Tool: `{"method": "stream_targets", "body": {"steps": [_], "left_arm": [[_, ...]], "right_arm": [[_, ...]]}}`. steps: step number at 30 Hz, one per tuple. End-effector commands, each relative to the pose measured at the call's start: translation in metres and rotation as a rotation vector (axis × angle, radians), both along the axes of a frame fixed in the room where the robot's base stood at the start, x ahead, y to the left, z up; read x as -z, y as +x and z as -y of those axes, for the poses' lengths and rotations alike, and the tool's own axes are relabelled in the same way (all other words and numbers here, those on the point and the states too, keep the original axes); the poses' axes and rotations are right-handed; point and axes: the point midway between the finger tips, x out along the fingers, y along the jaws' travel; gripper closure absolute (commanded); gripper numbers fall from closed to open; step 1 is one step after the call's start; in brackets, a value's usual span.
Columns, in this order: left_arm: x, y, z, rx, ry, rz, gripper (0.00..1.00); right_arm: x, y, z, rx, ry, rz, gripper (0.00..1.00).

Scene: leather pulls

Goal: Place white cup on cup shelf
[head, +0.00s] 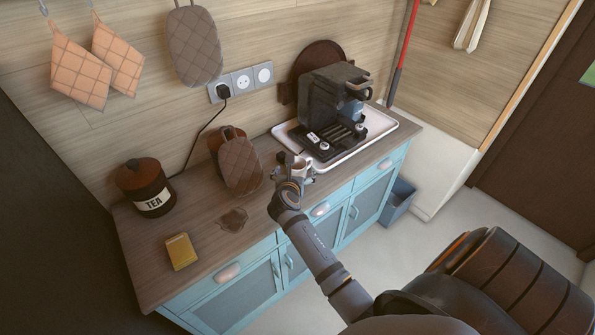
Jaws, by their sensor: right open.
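A small white cup (302,168) shows at the front edge of the wooden counter, just in front of the white tray. My right gripper (295,165) is open and right at the cup, with its fingers beside it. The gripper hides part of the cup, and I cannot tell whether they touch. I cannot make out a cup shelf for certain. My left gripper is not in view.
A black coffee machine (333,105) stands on the white tray (382,124). The counter's front left is mostly clear.

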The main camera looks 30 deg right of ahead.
Motion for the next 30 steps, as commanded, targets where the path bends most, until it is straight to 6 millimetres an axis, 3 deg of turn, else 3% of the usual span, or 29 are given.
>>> {"method": "stream_targets", "body": {"steps": [5, 13, 21, 30], "left_arm": [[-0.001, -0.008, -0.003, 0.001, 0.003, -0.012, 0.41], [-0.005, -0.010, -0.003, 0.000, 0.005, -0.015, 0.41], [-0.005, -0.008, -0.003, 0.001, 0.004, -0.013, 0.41], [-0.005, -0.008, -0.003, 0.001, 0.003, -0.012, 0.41]], "right_arm": [[0.002, 0.005, 0.005, 0.001, -0.001, 0.001, 0.07], [0.020, 0.034, 0.031, 0.000, 0.001, 0.001, 0.07], [0.022, 0.036, 0.033, 0.001, 0.003, 0.001, 0.08], [0.022, 0.036, 0.032, 0.001, 0.002, 0.000, 0.49]]}}
